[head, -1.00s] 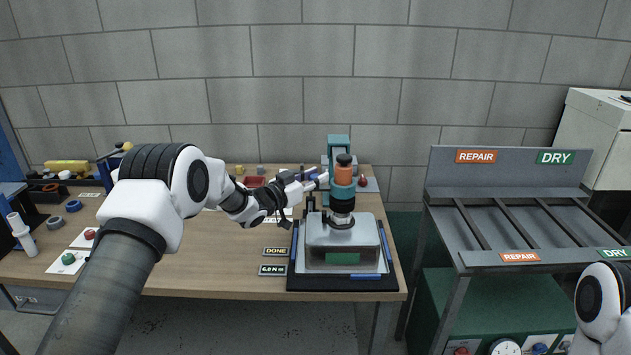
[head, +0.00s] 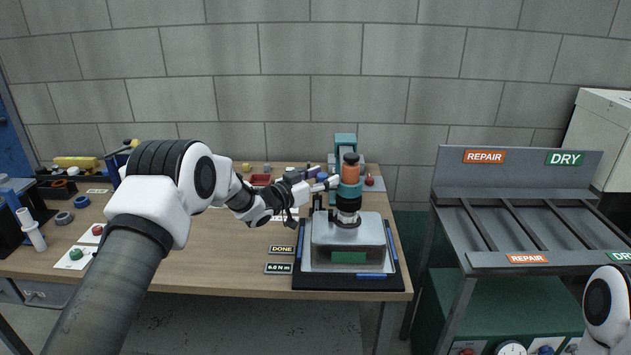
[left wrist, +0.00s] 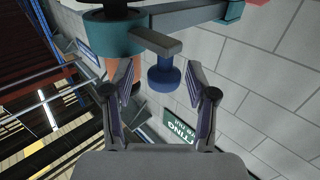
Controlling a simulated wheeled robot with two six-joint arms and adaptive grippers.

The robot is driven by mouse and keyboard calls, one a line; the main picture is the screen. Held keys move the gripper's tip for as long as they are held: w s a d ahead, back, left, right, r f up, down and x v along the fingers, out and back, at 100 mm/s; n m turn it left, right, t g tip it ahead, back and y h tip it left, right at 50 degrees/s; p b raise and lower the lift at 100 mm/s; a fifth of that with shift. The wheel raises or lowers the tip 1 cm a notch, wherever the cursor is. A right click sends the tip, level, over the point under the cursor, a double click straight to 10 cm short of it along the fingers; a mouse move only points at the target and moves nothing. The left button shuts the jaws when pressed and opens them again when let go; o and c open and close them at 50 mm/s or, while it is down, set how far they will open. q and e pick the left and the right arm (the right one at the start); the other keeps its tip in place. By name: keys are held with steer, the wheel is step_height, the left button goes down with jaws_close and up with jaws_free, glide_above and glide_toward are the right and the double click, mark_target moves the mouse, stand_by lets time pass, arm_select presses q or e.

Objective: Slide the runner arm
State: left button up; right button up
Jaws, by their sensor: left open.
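In the left wrist view, a short grey bar (left wrist: 156,41), which looks like the runner arm, sticks out from a teal collar (left wrist: 113,35). In the head view, my left gripper (head: 318,184) is just left of the teal collar (head: 349,190) on the orange-topped column (head: 351,171). The fingers partly hide the bar there. My right gripper is out of view.
The column stands on a grey metal block (head: 347,241) on a black tray at the right of the wooden bench (head: 190,262). A teal post (head: 345,142) rises behind it. A slotted REPAIR/DRY rack (head: 515,262) stands to the right. The bench's front middle is clear.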

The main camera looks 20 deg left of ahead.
arm_select(q)
steer(key=v, duration=1.2)
steer(key=shift+w, duration=0.1)
